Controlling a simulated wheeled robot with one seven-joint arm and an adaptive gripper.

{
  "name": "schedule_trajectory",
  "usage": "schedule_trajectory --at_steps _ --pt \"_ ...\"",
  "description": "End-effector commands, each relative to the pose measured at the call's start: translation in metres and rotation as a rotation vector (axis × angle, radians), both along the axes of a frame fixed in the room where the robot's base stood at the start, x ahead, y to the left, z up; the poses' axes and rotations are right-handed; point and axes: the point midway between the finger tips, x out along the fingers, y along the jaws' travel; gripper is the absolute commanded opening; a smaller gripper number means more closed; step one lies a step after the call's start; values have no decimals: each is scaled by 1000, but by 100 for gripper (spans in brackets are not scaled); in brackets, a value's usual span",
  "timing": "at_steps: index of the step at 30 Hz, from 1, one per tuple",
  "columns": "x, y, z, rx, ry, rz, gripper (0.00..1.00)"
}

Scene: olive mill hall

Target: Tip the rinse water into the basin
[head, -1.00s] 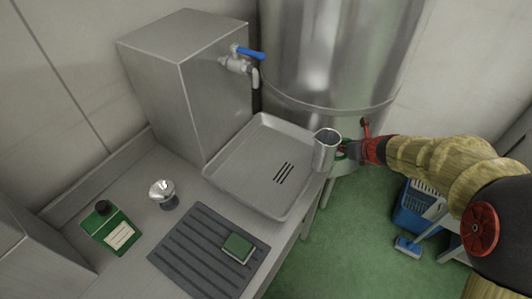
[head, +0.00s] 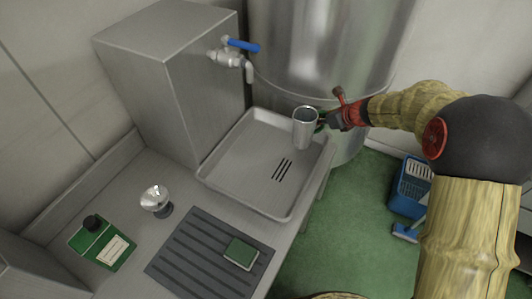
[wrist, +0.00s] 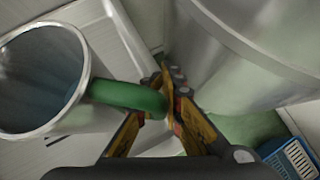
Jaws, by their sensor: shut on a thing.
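A metal cup (head: 304,130) with a green handle is held over the right part of the basin (head: 230,170), a shallow metal tray with dark drain slots. The cup looks upright or nearly so. In the wrist view the cup (wrist: 40,85) shows its open mouth at the left, with a dark bluish inside that may be water. My gripper (head: 327,119) comes from the right and is shut on the green handle (wrist: 128,97). The fingers (wrist: 168,100) meet around the handle's outer side.
A tap with a blue lever (head: 242,45) sticks out of a steel box (head: 170,85) behind the basin. A large steel tank (head: 320,50) stands close behind the cup.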

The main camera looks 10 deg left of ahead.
Motion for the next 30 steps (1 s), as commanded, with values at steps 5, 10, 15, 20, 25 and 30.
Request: schedule_trajectory --at_steps 5,10,15,20,25,30 --pt "0 0 1 -1 -2 -1 0" --pt "-1 1 1 -26 -19 -1 0" --pt "-2 3 3 -80 -55 0 0" --pt "-3 5 6 -149 -97 0 0" --pt "-6 9 -1 -220 -141 0 0" --pt "-8 12 -3 -292 -187 1 0"
